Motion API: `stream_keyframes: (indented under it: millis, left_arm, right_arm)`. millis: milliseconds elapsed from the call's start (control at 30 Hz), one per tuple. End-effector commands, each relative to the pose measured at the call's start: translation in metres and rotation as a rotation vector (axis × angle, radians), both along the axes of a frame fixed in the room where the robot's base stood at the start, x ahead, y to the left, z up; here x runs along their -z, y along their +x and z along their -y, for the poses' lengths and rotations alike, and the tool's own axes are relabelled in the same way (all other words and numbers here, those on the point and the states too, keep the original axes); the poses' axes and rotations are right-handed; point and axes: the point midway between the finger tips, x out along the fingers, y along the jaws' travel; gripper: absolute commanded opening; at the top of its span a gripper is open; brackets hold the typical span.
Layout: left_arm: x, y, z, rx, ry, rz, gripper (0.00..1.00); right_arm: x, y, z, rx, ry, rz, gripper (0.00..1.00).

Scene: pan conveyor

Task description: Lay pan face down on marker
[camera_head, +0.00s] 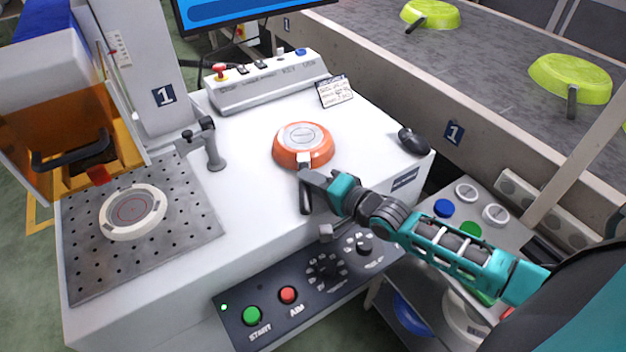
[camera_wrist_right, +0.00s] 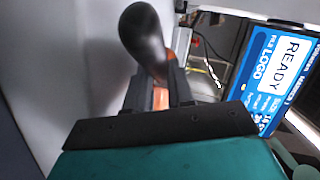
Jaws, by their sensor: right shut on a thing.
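The orange pan (camera_head: 318,158) is over the middle of the white worktop, with its grey base disc turned up, so it is face down. Whether it touches the worktop or hangs just above is unclear. Its dark handle (camera_head: 305,203) points toward the front edge. My right gripper (camera_head: 305,178) is shut on the handle near the pan; the wrist view shows the handle (camera_wrist_right: 143,35) between the fingers (camera_wrist_right: 160,97). The marker's round white rest (camera_head: 112,222), with a red ring in its centre, is on the perforated plate at left, empty. My left gripper is out of view.
A grey clamp post (camera_head: 213,152) stands between plate and pan. The orange-windowed marker housing (camera_head: 50,130) is at left. Green pans (camera_head: 570,78) are on the conveyor.

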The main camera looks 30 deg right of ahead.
Motion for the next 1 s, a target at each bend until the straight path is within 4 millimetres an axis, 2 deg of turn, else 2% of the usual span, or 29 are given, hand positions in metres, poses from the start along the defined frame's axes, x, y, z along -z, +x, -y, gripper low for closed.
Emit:
stream_keyframes:
  millis: [200,233,533,1000]
  left_arm:
    - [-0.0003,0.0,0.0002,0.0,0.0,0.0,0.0]
    - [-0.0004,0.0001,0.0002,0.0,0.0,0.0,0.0]
    - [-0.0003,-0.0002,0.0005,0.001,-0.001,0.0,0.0]
    - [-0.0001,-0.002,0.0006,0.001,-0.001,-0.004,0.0]
  right_arm:
    - [-0.0019,0.001,-0.0001,0.0,0.0,0.007,0.0]
    - [-0.0019,0.0009,-0.0002,0.0,0.0,0.007,0.23]
    - [-0.0004,0.0003,0.0001,0.0,0.001,0.002,0.52]
    - [0.0061,-0.0078,0.0022,0.001,-0.003,-0.018,0.52]
